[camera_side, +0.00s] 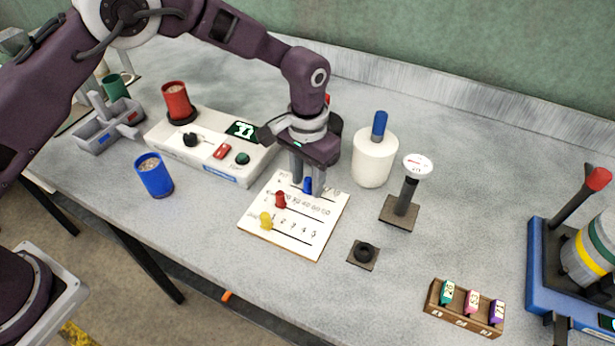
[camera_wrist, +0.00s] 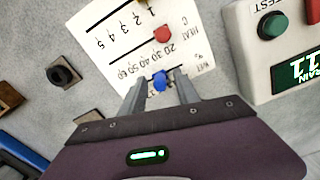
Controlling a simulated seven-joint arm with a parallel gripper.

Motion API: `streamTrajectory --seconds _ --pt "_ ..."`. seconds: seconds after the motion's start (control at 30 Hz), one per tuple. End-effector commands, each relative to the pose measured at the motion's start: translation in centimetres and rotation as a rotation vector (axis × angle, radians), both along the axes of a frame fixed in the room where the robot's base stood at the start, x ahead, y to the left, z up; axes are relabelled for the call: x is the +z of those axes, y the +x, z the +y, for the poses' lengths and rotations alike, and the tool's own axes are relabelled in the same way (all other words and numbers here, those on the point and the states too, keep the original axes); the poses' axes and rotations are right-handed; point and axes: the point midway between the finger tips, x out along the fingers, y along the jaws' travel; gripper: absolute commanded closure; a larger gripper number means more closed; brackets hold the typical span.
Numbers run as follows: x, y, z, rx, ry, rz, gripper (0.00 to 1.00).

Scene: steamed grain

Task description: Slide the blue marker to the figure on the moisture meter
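The blue marker (camera_side: 308,185) stands on the back row of the white slider board (camera_side: 315,243); it also shows in the wrist view (camera_wrist: 160,80). My gripper (camera_side: 302,180) is over that row, with its fingers down on both sides of the marker. In the wrist view my gripper (camera_wrist: 160,84) is open, with gaps beside the marker. The fingers partly hide the row's figures. The white moisture meter (camera_side: 208,163) stands left of the board. Its green-lit display (camera_side: 243,130) seems to read 11; it also shows in the wrist view (camera_wrist: 300,68).
A red marker (camera_side: 280,199) and a yellow marker (camera_side: 266,220) sit on the board's other rows. A blue cup (camera_side: 154,175) of grain stands at left. A white cylinder (camera_side: 374,160) and a dial on a post (camera_side: 416,167) stand at right.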

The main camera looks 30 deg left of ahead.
Motion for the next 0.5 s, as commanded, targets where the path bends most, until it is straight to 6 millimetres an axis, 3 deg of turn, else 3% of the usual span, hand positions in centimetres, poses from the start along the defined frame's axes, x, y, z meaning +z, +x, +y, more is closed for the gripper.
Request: streamTrajectory --seconds 0.03,0.17,0.5 --pt "0.02 0.00 0.00 0.000 0.000 0.000 0.73" --pt "0.03 0.00 0.01 0.000 0.000 0.000 0.99" --pt "0.06 0.01 0.02 0.000 0.000 0.000 1.00"
